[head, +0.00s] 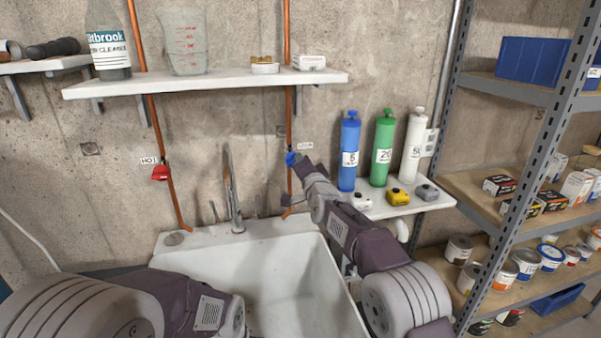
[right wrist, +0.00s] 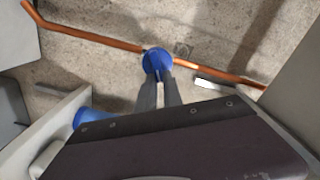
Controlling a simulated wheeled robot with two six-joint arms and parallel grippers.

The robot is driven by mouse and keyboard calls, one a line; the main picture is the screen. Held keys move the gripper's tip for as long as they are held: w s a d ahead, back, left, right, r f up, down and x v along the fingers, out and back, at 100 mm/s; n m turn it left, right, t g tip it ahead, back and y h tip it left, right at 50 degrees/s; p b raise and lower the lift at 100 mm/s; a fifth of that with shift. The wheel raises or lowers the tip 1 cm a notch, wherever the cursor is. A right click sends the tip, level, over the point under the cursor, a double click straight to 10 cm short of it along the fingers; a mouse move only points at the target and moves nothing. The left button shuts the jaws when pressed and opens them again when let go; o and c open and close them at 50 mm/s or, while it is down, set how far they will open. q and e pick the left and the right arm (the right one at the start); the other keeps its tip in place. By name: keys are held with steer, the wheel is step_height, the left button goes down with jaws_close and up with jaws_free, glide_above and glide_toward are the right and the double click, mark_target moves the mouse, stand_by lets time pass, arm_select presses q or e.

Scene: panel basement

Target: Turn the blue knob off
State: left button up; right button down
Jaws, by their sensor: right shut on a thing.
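The blue knob (head: 290,159) sits on the right-hand copper pipe above the sink, beside a small white label (head: 306,146). My right gripper (head: 297,163) reaches up to it from the lower right. In the right wrist view, the two fingers of the right gripper (right wrist: 158,82) close around the lower part of the blue knob (right wrist: 157,61). Its round blue face stays visible in front of the pipe (right wrist: 105,39). The fingers hide part of the knob, so its exact turn is hard to tell. My left gripper is not in view; only part of my left arm shows at the bottom left.
A red knob (head: 160,173) labelled HOT sits on the left pipe. The white sink (head: 270,275) with its tap (head: 231,195) is below. A wall shelf (head: 205,84) is above. Blue, green and white cylinders (head: 383,150) stand close right; a metal rack (head: 520,160) is farther right.

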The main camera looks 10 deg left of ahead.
steer(key=shift+w+d+f+m+b, duration=0.1)
steer(key=shift+f+m+b, duration=0.2)
steer(key=shift+m+b, duration=0.9)
steer(key=shift+f+m+b, duration=0.25)
steer(key=shift+m+b, duration=0.4)
steer(key=shift+m, duration=0.95)
steer(key=c, duration=1.5)
jaws_free()
